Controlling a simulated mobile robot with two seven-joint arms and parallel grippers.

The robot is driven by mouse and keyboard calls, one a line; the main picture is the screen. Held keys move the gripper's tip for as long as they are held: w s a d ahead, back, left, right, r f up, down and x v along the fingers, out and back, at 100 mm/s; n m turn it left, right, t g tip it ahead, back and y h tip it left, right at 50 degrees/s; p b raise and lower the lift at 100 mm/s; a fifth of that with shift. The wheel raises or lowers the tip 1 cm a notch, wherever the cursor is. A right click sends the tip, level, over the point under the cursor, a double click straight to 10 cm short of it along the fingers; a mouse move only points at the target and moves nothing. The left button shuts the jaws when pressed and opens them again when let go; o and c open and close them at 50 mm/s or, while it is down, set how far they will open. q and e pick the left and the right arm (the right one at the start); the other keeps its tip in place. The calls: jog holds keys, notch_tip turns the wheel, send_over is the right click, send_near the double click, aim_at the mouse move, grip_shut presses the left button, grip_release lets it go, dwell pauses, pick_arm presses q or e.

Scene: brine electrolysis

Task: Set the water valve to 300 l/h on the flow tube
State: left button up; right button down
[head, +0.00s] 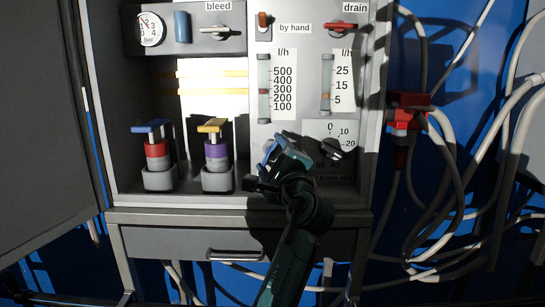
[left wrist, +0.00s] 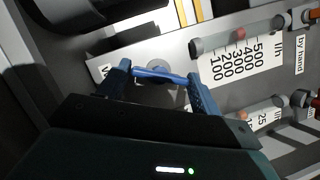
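The water flow tube (head: 264,88) stands on the light panel beside a scale from 100 to 500 l/h. Its reddish float sits near the 300 and 200 marks; the exact reading is too small to tell. The tube also shows in the left wrist view (left wrist: 215,43). My left gripper (head: 272,152) is at the panel below this tube. In the left wrist view its two fingers (left wrist: 160,82) stand at the ends of the blue bar handle of the water valve (left wrist: 160,74) and appear shut on it. The handle lies across between the fingers. My right gripper is not in view.
Right of the left gripper is a dark knob (head: 331,148) with a 0, 10, 20 scale. A second flow tube (head: 326,84) stands above it. Blue (head: 152,127) and yellow (head: 212,126) handled valves stand left. A drawer handle (head: 234,256) is below.

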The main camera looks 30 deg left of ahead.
pick_arm(q)
jog(key=o, duration=0.4)
jog(key=shift+c, duration=0.2)
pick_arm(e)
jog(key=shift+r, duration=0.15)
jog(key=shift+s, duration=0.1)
pick_arm(q)
jog(key=shift+s+d+f, duration=0.2)
jog(key=shift+s+d, duration=0.1)
jog(key=shift+d, duration=0.05)
jog(key=b+v, duration=0.3)
jog(key=v, duration=0.9)
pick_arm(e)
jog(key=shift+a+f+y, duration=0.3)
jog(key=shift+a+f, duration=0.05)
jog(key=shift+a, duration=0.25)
pick_arm(q)
jog(key=shift+d, duration=0.15)
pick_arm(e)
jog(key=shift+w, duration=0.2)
